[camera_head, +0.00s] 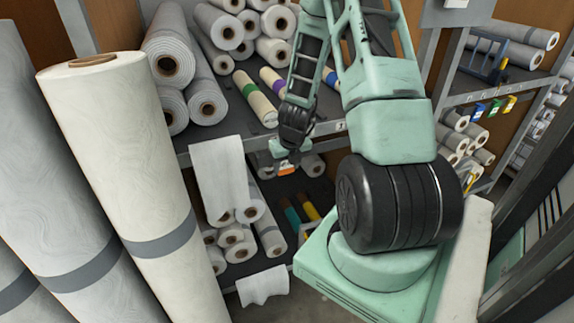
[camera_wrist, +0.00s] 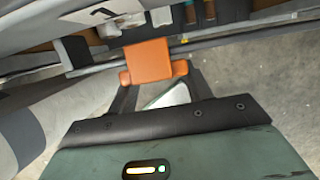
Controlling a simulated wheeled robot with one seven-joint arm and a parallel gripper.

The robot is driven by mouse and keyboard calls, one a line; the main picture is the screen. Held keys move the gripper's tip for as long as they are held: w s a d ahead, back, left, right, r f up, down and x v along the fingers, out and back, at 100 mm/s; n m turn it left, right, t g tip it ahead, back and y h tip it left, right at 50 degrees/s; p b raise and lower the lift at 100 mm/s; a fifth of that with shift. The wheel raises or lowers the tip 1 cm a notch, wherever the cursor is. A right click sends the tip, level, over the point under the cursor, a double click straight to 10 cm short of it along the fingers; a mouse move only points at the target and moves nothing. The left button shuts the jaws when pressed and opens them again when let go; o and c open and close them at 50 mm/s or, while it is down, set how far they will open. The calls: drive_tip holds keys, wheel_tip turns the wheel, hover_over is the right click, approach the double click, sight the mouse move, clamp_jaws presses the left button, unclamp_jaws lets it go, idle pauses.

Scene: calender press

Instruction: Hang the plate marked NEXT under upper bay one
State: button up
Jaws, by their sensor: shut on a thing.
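My gripper (camera_head: 284,157) is shut on a small orange plate (camera_head: 287,170), just in front of the rack's upper shelf edge. In the wrist view the plate (camera_wrist: 148,60) sits between the fingers (camera_wrist: 151,75); no wording on it can be read. A pale label (camera_head: 340,127) is on the upper shelf edge, to the right of my gripper; its mark is too small to read. In the wrist view a pale surface with a dark mark (camera_wrist: 98,12) lies beyond the plate. I cannot tell whether the plate touches the shelf.
Rolls (camera_head: 233,27) fill the upper shelf; more rolls (camera_head: 233,240) lie below. A white sheet (camera_head: 217,180) hangs over the shelf edge, left of my gripper. Tall rolls (camera_head: 135,170) stand at left. Another rack (camera_head: 500,90) with coloured blocks is at right. Some floor (camera_wrist: 265,70) is bare.

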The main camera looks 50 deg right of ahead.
drive_tip(key=shift+f, duration=0.1)
drive_tip(key=o, duration=1.2)
drive_tip(key=shift+c, duration=0.2)
drive_tip(key=p+v, duration=0.5)
drive_tip(key=v, duration=1.2)
drive_tip(key=shift+r+p, duration=0.25)
drive_tip(key=shift+p, duration=0.05)
